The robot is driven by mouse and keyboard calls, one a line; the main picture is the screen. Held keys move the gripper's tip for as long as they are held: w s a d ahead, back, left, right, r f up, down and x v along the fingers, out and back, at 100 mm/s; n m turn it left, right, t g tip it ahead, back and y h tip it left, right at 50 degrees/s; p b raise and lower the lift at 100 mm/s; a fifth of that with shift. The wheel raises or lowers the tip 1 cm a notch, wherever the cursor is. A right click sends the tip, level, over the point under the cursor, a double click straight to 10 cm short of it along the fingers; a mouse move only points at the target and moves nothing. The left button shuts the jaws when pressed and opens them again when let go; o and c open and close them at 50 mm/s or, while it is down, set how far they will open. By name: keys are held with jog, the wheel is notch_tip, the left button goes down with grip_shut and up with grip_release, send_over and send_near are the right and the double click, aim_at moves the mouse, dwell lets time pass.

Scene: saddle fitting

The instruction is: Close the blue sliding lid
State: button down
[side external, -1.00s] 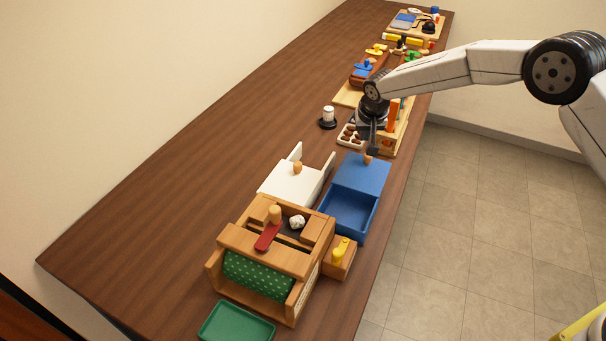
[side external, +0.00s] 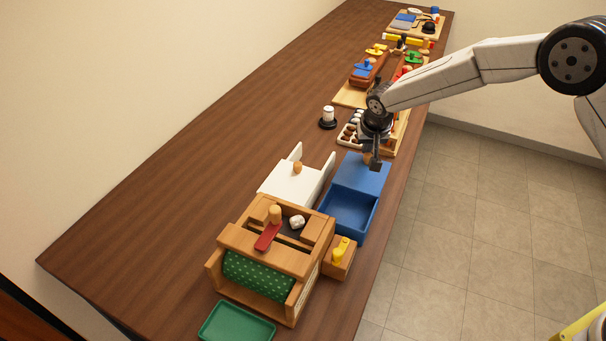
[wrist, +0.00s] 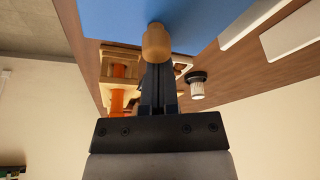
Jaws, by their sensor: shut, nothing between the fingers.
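The blue sliding lid (side external: 362,173) covers the far part of the blue box (side external: 347,211). The near part of the box is uncovered and looks empty inside. My gripper (side external: 376,166) is at the far edge of the lid, fingers pointing down. In the wrist view the lid (wrist: 200,18) fills the top, with its round wooden knob (wrist: 156,43) just beyond the fingertips of my gripper (wrist: 158,68). The fingers are together with nothing between them. I cannot tell whether they touch the knob. The gripper mostly hides the knob in the side view.
A white box (side external: 290,182) with a wooden knob stands left of the blue box. A wooden frame with a green roller (side external: 258,274) and a small wooden block with a yellow handle (side external: 341,254) are nearer. An egg tray (side external: 349,134) and black-based white cylinder (side external: 328,117) lie beyond.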

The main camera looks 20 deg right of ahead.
aim_at(349, 172)
jog(key=s+a, duration=0.7)
jog(key=shift+s+a, duration=0.25)
jog(key=shift+a, duration=0.05)
jog(key=shift+s, duration=0.1)
dwell(0.4)
jog(key=shift+w+d+r, duration=0.1)
jog(key=shift+w+d, duration=0.15)
jog(key=shift+w, duration=0.6)
jog(key=shift+w+d, duration=0.25)
jog(key=shift+w, duration=0.55)
jog(key=d+v, duration=0.1)
jog(key=v, duration=0.8)
jog(key=shift+w+a+r, duration=0.25)
jog(key=shift+a+r, duration=0.2)
jog(key=shift+r, duration=0.1)
